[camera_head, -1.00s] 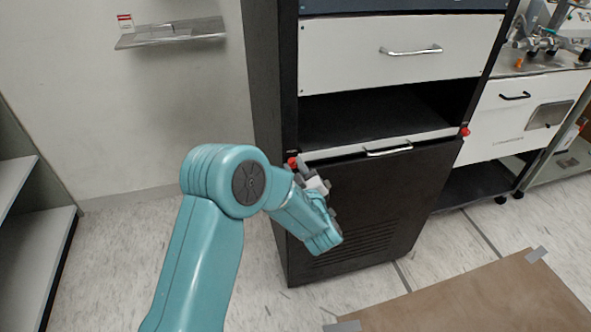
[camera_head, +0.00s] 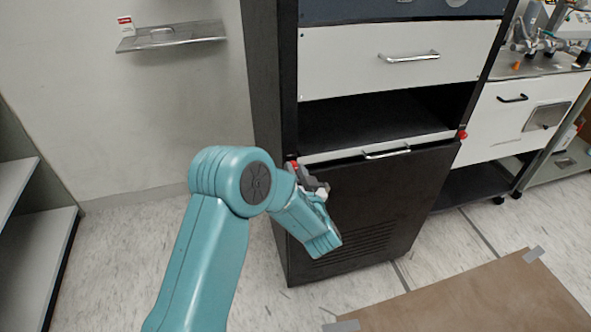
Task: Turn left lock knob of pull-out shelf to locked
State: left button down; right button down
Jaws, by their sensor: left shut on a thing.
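The black cabinet holds a pull-out shelf (camera_head: 400,144) with a white front edge and a metal handle (camera_head: 387,153). The red left lock knob (camera_head: 294,164) sits at the shelf's left end and is mostly covered by my gripper. The red right lock knob (camera_head: 462,134) shows clear at the right end. My left gripper (camera_head: 297,170) is shut on the left lock knob, with its wrist tilted down to the right. The knob's exact turn angle is hidden. My right gripper is out of view.
A white drawer (camera_head: 400,60) with a handle is above the open black bay. A metal wall shelf (camera_head: 170,36) is at the upper left. A white bench (camera_head: 525,115) stands at the right. A brown mat (camera_head: 470,300) lies on the floor in front.

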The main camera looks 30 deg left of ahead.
pick_arm(q)
jog(key=shift+f+m+p, duration=0.1)
jog(key=shift+m+p, duration=0.2)
jog(key=shift+m, duration=0.8)
jog(key=c, duration=1.2)
grip_release()
jog(key=shift+o, duration=0.2)
jog(key=shift+s+d, duration=0.1)
jog(key=v, duration=1.6)
jog(key=shift+s, duration=0.1)
